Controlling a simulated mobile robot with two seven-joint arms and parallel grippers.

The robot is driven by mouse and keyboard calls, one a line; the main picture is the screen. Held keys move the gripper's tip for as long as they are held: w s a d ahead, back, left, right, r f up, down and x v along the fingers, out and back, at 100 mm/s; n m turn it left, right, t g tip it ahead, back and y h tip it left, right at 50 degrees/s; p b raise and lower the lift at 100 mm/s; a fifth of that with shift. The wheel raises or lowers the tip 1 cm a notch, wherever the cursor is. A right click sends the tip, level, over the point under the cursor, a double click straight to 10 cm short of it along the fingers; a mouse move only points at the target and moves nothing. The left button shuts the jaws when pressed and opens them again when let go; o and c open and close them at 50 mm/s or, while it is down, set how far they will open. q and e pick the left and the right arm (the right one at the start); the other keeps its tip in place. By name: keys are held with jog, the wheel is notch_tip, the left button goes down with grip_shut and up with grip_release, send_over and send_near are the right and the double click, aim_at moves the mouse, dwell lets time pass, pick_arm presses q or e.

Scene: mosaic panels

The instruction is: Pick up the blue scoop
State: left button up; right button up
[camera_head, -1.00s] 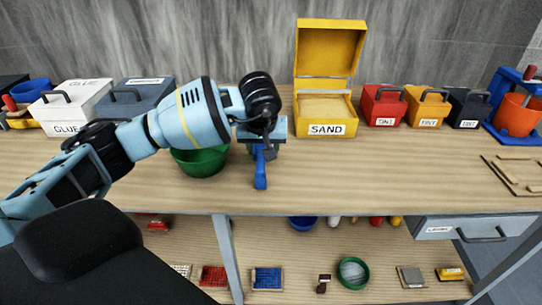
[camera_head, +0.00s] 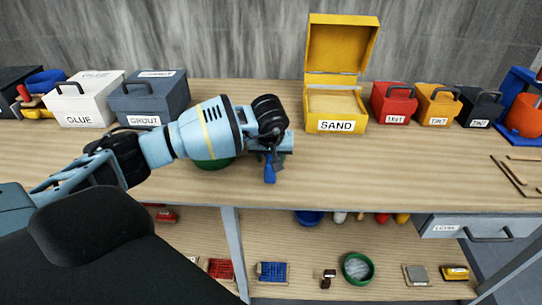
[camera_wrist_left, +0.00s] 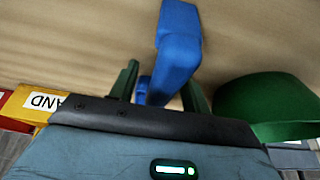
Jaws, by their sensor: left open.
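The blue scoop (camera_head: 270,173) is on the bench, its blue end pointing toward the front edge. My left gripper (camera_head: 272,152) is over it, pointing down. In the left wrist view, the scoop (camera_wrist_left: 179,45) lies between the two open fingers of my left gripper (camera_wrist_left: 161,80), one on each side. The fingers do not look closed on it. The gripper body hides the scoop's far part. My right gripper is not in view.
A green bowl (camera_wrist_left: 265,105) stands close beside my left gripper, partly hidden by my arm in the head view. The open yellow SAND box (camera_head: 336,126) is to the right. Grout (camera_head: 150,97) and glue (camera_head: 80,104) boxes stand left. The bench front is clear.

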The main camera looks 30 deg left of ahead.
pick_arm(q)
grip_shut()
dwell(0.3)
jog(key=shift+r, duration=0.55)
notch_tip(320, 180, up, 3)
jog(key=shift+w+f, duration=0.1)
jog(key=shift+f, duration=0.1)
jog(key=s+d+r, duration=0.1)
jog(key=s+d, duration=0.8)
jog(key=s, duration=0.3)
jog(key=shift+s+d+b, duration=0.4)
